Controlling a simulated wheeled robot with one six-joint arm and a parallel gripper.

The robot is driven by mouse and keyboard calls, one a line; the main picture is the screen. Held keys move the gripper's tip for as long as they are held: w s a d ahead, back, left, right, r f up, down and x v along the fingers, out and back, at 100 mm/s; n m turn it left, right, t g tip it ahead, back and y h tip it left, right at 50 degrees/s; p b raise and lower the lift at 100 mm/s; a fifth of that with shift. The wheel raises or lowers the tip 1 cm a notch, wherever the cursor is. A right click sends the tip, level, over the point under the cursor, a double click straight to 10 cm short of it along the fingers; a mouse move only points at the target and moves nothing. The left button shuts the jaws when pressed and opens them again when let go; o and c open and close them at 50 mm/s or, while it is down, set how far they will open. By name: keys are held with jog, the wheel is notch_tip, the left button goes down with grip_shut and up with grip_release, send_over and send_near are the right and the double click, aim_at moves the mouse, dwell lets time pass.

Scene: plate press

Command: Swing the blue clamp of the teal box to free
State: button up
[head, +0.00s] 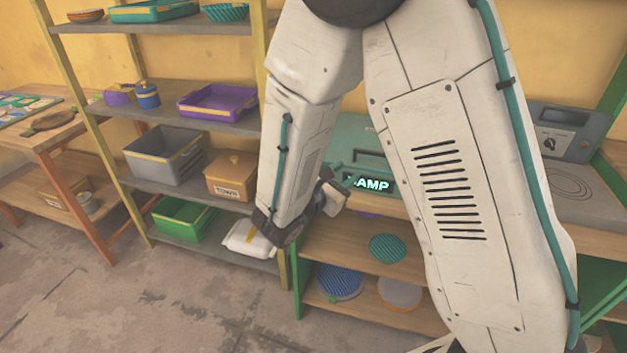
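The teal box (362,135) stands on the wooden bench behind my arm, and my arm links hide much of it. I cannot make out a blue clamp; that part may be behind my arm. My gripper (336,192) is at the box's lower left front, partly hidden by my wrist. Its fingers are too small and covered to tell whether they are open or shut, or whether they touch the box.
Below the bench top, a shelf holds a green ribbed disc (388,248), with a blue disc (339,282) and a pale disc (399,292) lower down. A grey device (560,130) with a knob stands right. A shelf rack (215,120) with trays stands left. Floor is clear front left.

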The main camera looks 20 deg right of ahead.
jog(key=w+a+f+n+t+y, duration=0.4)
jog(key=a+f+n+t, duration=0.1)
jog(key=a+f+n, duration=0.25)
jog(key=x, duration=0.7)
jog(key=shift+w+a+t, duration=0.2)
jog(key=shift+w+t, duration=0.1)
jog(key=shift+f, duration=0.15)
grip_shut()
